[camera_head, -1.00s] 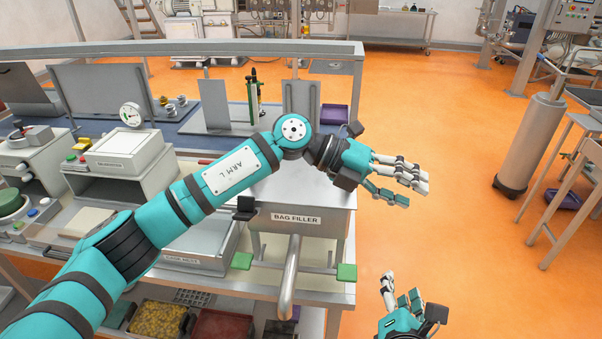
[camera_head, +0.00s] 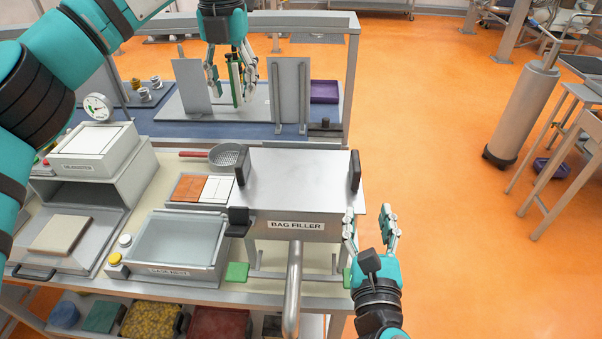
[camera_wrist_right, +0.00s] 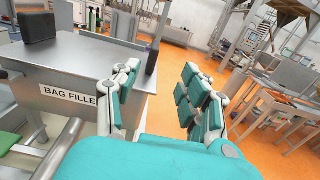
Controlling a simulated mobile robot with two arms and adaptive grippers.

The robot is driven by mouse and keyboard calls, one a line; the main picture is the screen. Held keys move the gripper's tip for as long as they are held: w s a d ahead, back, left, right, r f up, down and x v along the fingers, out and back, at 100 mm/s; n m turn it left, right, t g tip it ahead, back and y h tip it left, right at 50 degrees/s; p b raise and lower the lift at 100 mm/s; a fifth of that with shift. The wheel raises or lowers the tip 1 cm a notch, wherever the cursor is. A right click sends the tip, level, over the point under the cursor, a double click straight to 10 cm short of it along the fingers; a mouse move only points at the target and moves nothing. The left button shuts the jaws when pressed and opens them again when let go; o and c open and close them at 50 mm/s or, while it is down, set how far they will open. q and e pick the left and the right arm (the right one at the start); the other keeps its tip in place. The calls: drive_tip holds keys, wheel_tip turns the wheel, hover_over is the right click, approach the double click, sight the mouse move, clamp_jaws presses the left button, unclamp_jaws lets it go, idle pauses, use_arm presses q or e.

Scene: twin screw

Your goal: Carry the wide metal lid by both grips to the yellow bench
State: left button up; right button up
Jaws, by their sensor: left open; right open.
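The wide metal lid (camera_head: 298,170) is a flat grey plate on top of the box labelled BAG FILLER (camera_head: 297,226). It has two upright black grips, a left grip (camera_head: 241,168) and a right grip (camera_head: 355,170). My left gripper (camera_head: 232,92) is open, fingers down, beyond the lid over the blue-topped bench, in front of a green upright item. My right gripper (camera_head: 369,222) is open and empty at the box's front right corner, nearer than the right grip. In the right wrist view the right grip (camera_wrist_right: 153,57) shows just beyond its fingers. I cannot make out a yellow bench.
Upright grey plates (camera_head: 289,92) and a purple tray (camera_head: 324,91) stand near my left gripper. A clear-topped tray (camera_head: 178,242) and a strainer (camera_head: 228,155) lie left of the box. A grey cylinder (camera_head: 523,115) stands on the open orange floor at right.

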use_arm(q)
hover_over(241, 155)
wheel_tip(241, 155, down, 6)
use_arm(e)
approach(356, 154)
use_arm(q)
wheel_tip(356, 154, down, 6)
drive_tip(key=shift+s+d+f, duration=0.15)
drive_tip(key=shift+f, duration=0.05)
use_arm(e)
drive_tip(key=w, duration=0.4)
drive_tip(key=shift+w+d, duration=0.2)
drive_tip(key=shift+d, duration=0.05)
use_arm(q)
drive_tip(key=f, duration=0.5)
drive_tip(key=shift+w, duration=0.3)
use_arm(e)
drive_tip(key=w, duration=0.5)
drive_tip(key=shift+w+f, duration=0.2)
use_arm(q)
drive_tip(key=shift+s+f, duration=0.1)
drive_tip(key=shift+f, duration=0.2)
use_arm(e)
drive_tip(key=shift+w+d, duration=0.1)
drive_tip(key=shift+w, duration=0.1)
drive_tip(key=shift+r, duration=0.1)
